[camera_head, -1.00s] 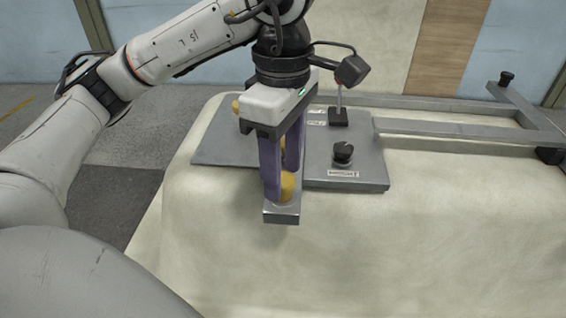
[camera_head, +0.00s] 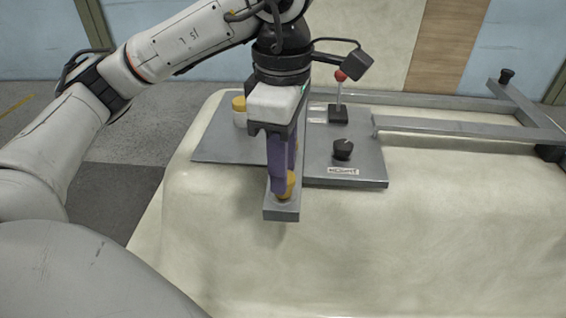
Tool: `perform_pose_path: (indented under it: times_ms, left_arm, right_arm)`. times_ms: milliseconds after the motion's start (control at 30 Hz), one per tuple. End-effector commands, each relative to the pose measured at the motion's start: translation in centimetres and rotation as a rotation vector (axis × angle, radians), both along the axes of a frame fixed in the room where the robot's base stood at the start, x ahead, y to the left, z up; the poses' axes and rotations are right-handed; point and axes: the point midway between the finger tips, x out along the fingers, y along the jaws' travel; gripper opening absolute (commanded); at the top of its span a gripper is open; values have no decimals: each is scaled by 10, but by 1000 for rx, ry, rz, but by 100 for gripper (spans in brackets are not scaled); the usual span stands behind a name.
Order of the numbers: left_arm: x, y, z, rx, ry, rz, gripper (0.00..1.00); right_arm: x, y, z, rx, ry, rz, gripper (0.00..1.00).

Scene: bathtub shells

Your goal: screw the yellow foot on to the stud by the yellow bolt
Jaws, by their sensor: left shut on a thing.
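My left gripper (camera_head: 283,187) points down with its purple fingers shut on the yellow foot (camera_head: 288,186). The foot sits at the top of the end of a grey metal bar (camera_head: 282,213) that juts out from the front of the grey plate. The fingers cover part of the foot, and I cannot see the stud or how far the foot is on it. A yellow-topped piece with a white lower part (camera_head: 239,110), perhaps the yellow bolt, stands at the plate's back left, behind the gripper. My right gripper is not in view.
The grey plate (camera_head: 225,147) lies on a cream tub shell (camera_head: 400,240). It carries a black knob (camera_head: 343,149) and a red-balled lever (camera_head: 340,77). A metal frame (camera_head: 450,130) extends to the right. The shell's front is clear.

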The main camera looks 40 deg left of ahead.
Motion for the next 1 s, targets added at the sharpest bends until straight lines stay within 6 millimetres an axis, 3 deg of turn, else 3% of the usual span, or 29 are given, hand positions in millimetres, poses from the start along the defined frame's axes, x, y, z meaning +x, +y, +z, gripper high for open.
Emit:
perform_pose_path:
  times_ms: [600,933,967,1000]
  left_arm:
    - [0,0,0,1,-1,-919,4]
    - [0,0,0,1,-1,-977,4]
    - [0,0,0,1,-1,-977,35]
    - [0,0,0,1,-1,-976,41]
  right_arm:
    - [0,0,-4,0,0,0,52]
    - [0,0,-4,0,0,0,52]
    - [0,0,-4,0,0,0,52]
    - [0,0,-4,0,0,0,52]
